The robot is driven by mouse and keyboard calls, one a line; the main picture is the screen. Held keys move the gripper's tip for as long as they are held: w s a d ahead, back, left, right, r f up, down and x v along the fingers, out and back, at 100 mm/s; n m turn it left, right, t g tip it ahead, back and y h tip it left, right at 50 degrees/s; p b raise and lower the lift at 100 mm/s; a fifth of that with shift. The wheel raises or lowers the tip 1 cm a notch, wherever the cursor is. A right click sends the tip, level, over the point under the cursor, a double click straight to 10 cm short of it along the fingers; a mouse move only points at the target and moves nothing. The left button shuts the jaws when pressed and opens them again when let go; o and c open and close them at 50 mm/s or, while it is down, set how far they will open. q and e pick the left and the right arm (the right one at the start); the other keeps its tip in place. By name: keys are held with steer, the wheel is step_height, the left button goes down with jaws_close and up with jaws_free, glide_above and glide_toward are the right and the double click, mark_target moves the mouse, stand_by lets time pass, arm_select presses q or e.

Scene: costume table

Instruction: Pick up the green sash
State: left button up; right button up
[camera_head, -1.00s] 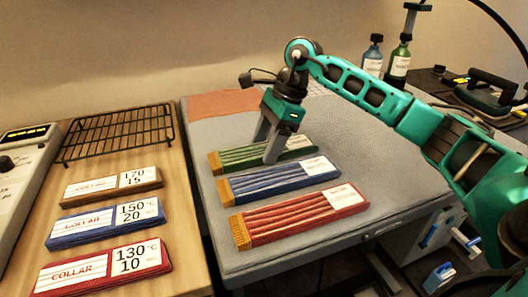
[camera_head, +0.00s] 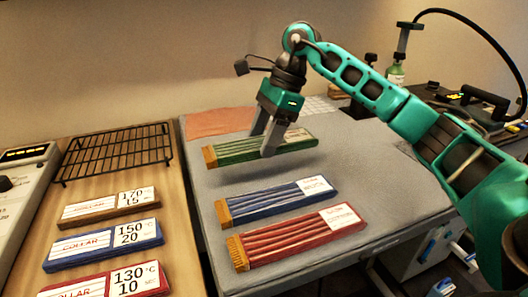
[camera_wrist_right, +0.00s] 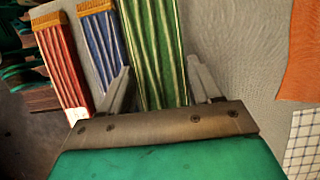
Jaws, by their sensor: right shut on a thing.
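The green sash (camera_head: 236,151) is a folded, pleated strip with an orange fringed end and a white label. My right gripper (camera_head: 264,145) is shut on it across its middle and holds it above the grey padded table (camera_head: 335,160). In the right wrist view the green sash (camera_wrist_right: 155,50) lies between the two fingers of the right gripper (camera_wrist_right: 163,85). The blue sash (camera_head: 275,200) and the red sash (camera_head: 300,235) lie on the table in front of it. My left gripper is not in view.
At left, a wooden table (camera_head: 185,215) holds a black wire rack (camera_head: 115,155) and several collar cards, including a blue one (camera_head: 105,242). A green bottle (camera_head: 396,74) and an iron (camera_head: 475,105) stand at the back right.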

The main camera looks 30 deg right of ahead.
step_height(320, 180, up, 13)
steer(key=p, duration=0.2)
steer(key=shift+r, duration=0.2)
